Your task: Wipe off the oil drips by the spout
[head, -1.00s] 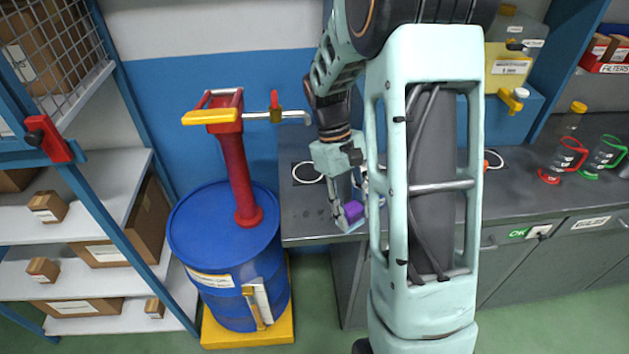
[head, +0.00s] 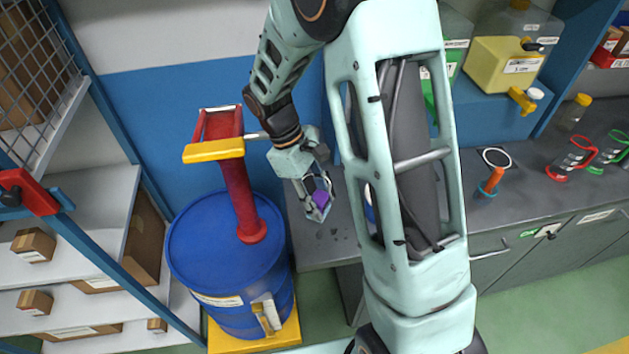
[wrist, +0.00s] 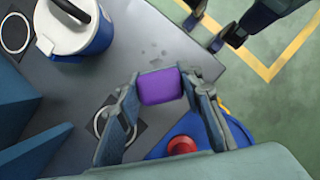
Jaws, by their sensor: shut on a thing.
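My gripper (head: 318,208) is shut on a purple block (head: 320,198), perhaps a sponge, above the left end of the grey counter (head: 345,250). The wrist view shows the purple block (wrist: 160,86) between both fingers. Small dark drips (head: 328,233) mark the counter near its left end, just below the gripper in the head view. They also show in the wrist view (wrist: 150,53), beyond the block. The red hand pump (head: 238,195) stands on the blue drum (head: 205,250). Its spout is mostly hidden behind my arm. I cannot tell the block's height above the counter.
A white-and-blue jug (wrist: 75,25) stands on the counter. A dark pad with a white ring (wrist: 105,120) lies nearby. A yellow container (head: 505,65) sits on a blue stand at the back. A shelf rack (head: 75,210) with boxes is at the left.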

